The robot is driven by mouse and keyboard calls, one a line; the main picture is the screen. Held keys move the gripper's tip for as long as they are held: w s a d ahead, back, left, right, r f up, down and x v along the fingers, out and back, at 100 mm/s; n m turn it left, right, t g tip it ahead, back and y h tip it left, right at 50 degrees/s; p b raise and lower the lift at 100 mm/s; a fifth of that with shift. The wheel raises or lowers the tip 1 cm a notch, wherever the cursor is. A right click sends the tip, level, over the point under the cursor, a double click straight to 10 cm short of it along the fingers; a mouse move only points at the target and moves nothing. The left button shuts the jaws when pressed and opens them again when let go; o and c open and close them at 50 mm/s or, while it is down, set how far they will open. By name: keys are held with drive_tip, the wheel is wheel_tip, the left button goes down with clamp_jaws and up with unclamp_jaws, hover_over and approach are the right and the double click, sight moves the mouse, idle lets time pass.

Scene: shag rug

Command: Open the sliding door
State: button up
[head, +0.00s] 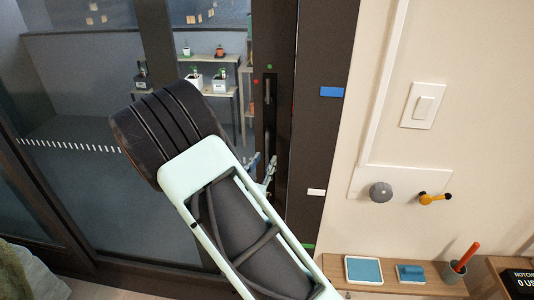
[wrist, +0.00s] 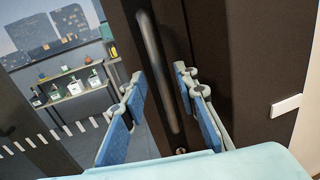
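The sliding door (head: 90,100) is a large glass panel in a dark frame on the left of the head view. Its edge stile stands against the dark jamb and looks closed. A long vertical dark handle (head: 267,90) is on the stile; it also shows in the wrist view (wrist: 157,70). My gripper (head: 263,170) is at the lower part of the handle, partly hidden by my arm. In the wrist view its blue-padded fingers (wrist: 160,85) are apart, one on each side of the handle. I cannot tell whether either touches it.
Beyond the glass are shelves (head: 210,58) with potted plants. To the right are a pale wall with a light switch (head: 424,106), a grey knob (head: 380,192) and a yellow-and-black hook (head: 434,199). A wooden ledge (head: 385,289) below holds small items and a cup (head: 454,271).

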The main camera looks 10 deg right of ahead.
sight(267, 157)
drive_tip(key=shift+x, duration=1.8)
clamp_jaws()
